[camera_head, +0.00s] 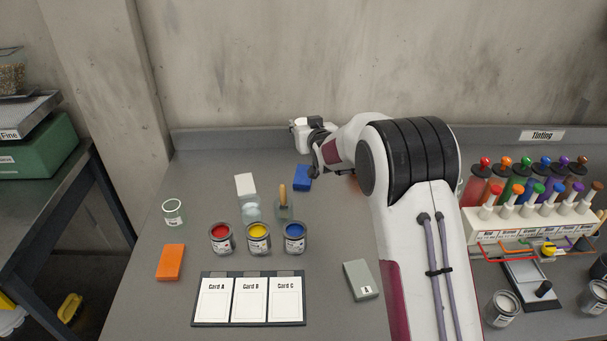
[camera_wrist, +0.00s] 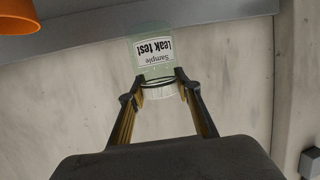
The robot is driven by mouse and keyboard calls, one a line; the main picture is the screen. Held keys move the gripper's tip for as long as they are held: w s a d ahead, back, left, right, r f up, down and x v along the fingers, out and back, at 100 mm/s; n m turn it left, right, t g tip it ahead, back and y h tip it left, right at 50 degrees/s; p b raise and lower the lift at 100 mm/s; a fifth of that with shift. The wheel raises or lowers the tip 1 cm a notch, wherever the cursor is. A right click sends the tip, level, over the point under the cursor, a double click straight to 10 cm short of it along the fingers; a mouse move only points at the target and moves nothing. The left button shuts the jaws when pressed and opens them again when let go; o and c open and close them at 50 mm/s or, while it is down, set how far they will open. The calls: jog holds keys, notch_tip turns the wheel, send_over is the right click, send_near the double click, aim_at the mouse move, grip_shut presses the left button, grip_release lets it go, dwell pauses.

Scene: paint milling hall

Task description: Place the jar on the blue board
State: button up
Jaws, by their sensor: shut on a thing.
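My gripper (camera_wrist: 160,84) is shut on a clear, greenish jar (camera_wrist: 151,68) in the wrist view. The jar's white label reads "Sample leak test" and appears upside down in this picture. The fingers hold it near the end closest to the wrist. In the camera_head view, my arm reaches toward the back wall, and I cannot clearly make out the fingers or held jar. A small blue board (camera_head: 302,184) lies on the table just below my wrist there; it is partly covered by the arm.
Another clear jar (camera_head: 173,212) stands at left, above an orange block (camera_head: 170,262). Red (camera_head: 221,240), yellow (camera_head: 258,238) and blue (camera_head: 294,238) paint cans stand behind a card tray (camera_head: 249,324). A grey block (camera_head: 360,280) lies near my arm. A tinting rack (camera_head: 535,224) stands right.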

jog(key=shift+f, duration=3.1)
jog(key=shift+f, duration=0.1)
jog(key=shift+f, duration=1.75)
jog(key=shift+f, duration=0.1)
jog(key=o, duration=1.1)
jog(key=shift+s, duration=0.1)
jog(key=shift+s+d+r, duration=0.1)
jog(key=shift+s+r, duration=0.15)
jog(key=shift+s, duration=0.1)
jog(key=v, duration=1.1)
